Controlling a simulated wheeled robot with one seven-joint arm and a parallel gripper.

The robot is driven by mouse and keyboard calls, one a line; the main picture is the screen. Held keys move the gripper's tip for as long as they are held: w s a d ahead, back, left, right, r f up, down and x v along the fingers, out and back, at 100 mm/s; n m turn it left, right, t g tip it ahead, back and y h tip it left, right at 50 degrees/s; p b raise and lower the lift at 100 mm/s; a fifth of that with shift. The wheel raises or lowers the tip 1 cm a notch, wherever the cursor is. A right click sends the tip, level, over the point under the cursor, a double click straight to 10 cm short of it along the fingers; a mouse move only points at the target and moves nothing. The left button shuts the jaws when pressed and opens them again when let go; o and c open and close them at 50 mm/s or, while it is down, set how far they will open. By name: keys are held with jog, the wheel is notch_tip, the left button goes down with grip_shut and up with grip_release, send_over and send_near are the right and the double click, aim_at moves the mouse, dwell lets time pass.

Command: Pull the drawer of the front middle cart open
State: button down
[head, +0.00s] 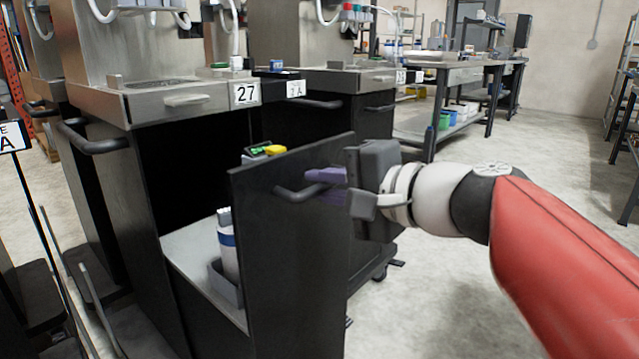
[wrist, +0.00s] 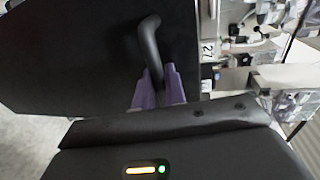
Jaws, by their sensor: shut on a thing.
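The front middle cart (head: 160,102) has a metal top with a "27" label. Its tall black drawer (head: 290,250) stands pulled out, with its front panel well clear of the cart body. A dark bar handle (head: 292,193) sits on the panel; it also shows in the wrist view (wrist: 149,42). My gripper (head: 325,177) is at the panel, with purple fingers shut on the handle. In the wrist view the fingers (wrist: 158,88) close around one end of the handle. Inside the drawer are a white bottle (head: 228,250) with a blue band and some yellow and green items (head: 265,150).
Another cart (head: 340,85) with a black body stands behind, to the right. A workbench (head: 450,75) with bins on its lower shelf is further back. A sign (head: 12,137) on a post stands at the left edge.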

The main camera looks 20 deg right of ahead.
jog(key=shift+f, duration=0.1)
jog(key=c, duration=1.8)
grip_release()
jog(key=v, duration=0.7)
jog(key=shift+s+d+p, duration=0.25)
jog(key=shift+s+p, duration=0.05)
jog(key=shift+p, duration=0.1)
jog(key=s+a+f+n+g+h+p, duration=0.1)
jog(key=s+f+n+g+h+p, duration=0.1)
jog(key=f, duration=0.5)
jog(key=s+f+n+g+h+p, duration=0.3)
jog(key=f+n+g+h+p, duration=0.2)
jog(key=f+n+h+p, duration=0.1)
notch_tip(320, 180, down, 2)
jog(key=n+p, duration=0.1)
jog(key=n, duration=0.2)
jog(key=shift+s+a+h+p, duration=0.25)
jog(key=shift+a+h+p, duration=0.1)
jog(key=shift+h, duration=0.05)
